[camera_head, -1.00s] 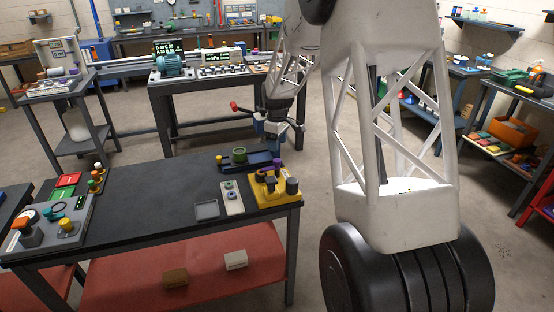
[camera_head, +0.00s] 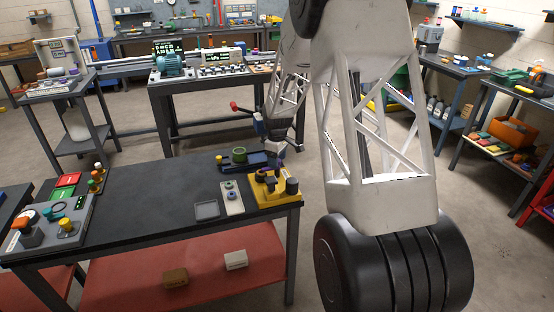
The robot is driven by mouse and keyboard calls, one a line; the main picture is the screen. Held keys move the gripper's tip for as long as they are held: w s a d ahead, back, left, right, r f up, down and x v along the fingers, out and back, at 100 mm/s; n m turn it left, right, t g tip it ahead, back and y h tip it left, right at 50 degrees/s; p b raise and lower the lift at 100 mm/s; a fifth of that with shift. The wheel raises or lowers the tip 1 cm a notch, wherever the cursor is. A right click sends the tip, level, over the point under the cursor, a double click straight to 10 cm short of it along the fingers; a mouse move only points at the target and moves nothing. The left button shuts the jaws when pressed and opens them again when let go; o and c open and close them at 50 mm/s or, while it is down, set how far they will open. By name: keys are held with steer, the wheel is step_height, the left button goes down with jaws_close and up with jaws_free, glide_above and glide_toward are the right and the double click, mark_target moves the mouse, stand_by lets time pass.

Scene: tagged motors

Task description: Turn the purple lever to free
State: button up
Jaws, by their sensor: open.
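The yellow block (camera_head: 275,200) stands on the right end of the dark bench, with dark round parts on top. A small purple part, which looks like the purple lever (camera_head: 281,163), shows at the back of this block. My gripper (camera_head: 276,158) is open and points down, right at the purple part. It partly covers the lever, and I cannot tell whether the fingers touch it or which way the lever points.
A blue-black fixture with a green ring (camera_head: 239,155) stands just behind left. A pale panel with buttons (camera_head: 232,198) and a grey tray (camera_head: 207,210) lie left of the yellow block. The middle of the bench (camera_head: 150,195) is clear.

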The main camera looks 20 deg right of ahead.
steer(key=c, duration=0.9)
steer(key=shift+m, duration=0.4)
steer(key=m, duration=0.3)
steer(key=shift+m, duration=0.3)
steer(key=m, duration=0.4)
steer(key=shift+m, duration=0.3)
steer(key=m, duration=0.8)
steer(key=shift+m, duration=0.4)
